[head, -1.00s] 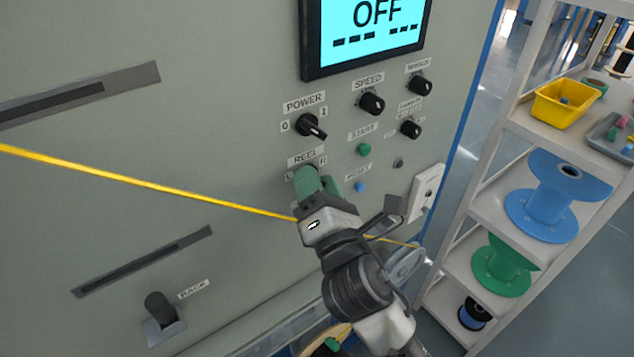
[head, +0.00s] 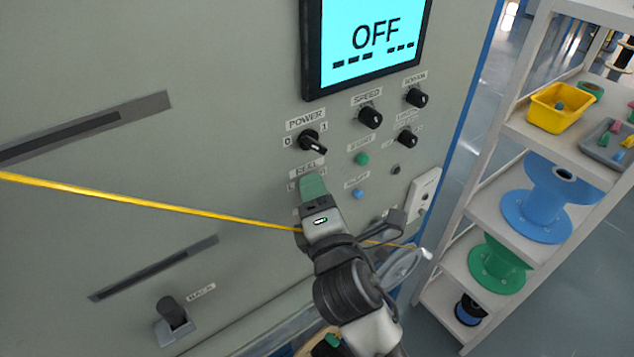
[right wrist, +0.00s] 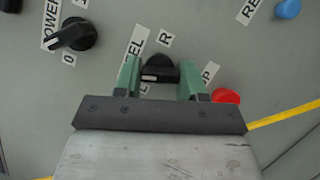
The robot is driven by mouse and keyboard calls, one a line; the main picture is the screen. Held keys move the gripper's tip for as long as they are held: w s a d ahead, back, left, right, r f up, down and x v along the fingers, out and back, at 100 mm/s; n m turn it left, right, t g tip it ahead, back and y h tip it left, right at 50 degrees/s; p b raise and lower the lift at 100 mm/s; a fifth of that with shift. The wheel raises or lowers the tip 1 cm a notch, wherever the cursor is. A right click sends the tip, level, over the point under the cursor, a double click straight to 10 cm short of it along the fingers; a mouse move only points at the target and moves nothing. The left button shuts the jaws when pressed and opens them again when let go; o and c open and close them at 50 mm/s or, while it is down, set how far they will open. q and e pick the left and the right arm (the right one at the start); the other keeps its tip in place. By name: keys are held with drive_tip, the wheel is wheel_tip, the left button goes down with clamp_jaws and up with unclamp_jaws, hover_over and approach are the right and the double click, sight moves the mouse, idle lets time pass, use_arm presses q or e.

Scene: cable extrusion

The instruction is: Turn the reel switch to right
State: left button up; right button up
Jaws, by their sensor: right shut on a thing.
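The reel switch (right wrist: 160,68) is a black knob on the grey machine panel. In the right wrist view it sits between the two green fingers of my right gripper (right wrist: 160,78), which is shut on it. The knob's bar lies roughly level in that view, with a pale mark at its left end near the L label. The R label (right wrist: 165,38) is above it. In the head view the right gripper (head: 313,185) is at the panel just under the REEL label (head: 307,172), and its fingers hide the switch. My left gripper is not in view.
The power knob (head: 312,142) is just above the reel switch. A green button (head: 361,159), a blue button (head: 358,194) and a red button (right wrist: 227,96) are close by. A yellow cable (head: 150,205) runs behind my right gripper. A shelf with spools (head: 535,215) stands at the right.

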drive_tip(key=m+p, duration=0.1)
drive_tip(key=m+g+p, duration=0.1)
drive_tip(key=m+h+p, duration=0.1)
drive_tip(key=shift+r+m, duration=0.25)
drive_tip(key=shift+m, duration=0.15)
drive_tip(key=shift+m+g+p, duration=0.8)
drive_tip(key=shift+m, duration=0.4)
drive_tip(key=m+g+y, duration=0.1)
drive_tip(key=m+g, duration=0.1)
drive_tip(key=m, duration=0.3)
drive_tip(key=shift+f, duration=0.1)
drive_tip(key=o, duration=0.9)
drive_tip(key=v, duration=1)
drive_tip(key=shift+s+d+r, duration=0.2)
drive_tip(key=shift+s+r, duration=0.05)
drive_tip(key=shift+r, duration=0.05)
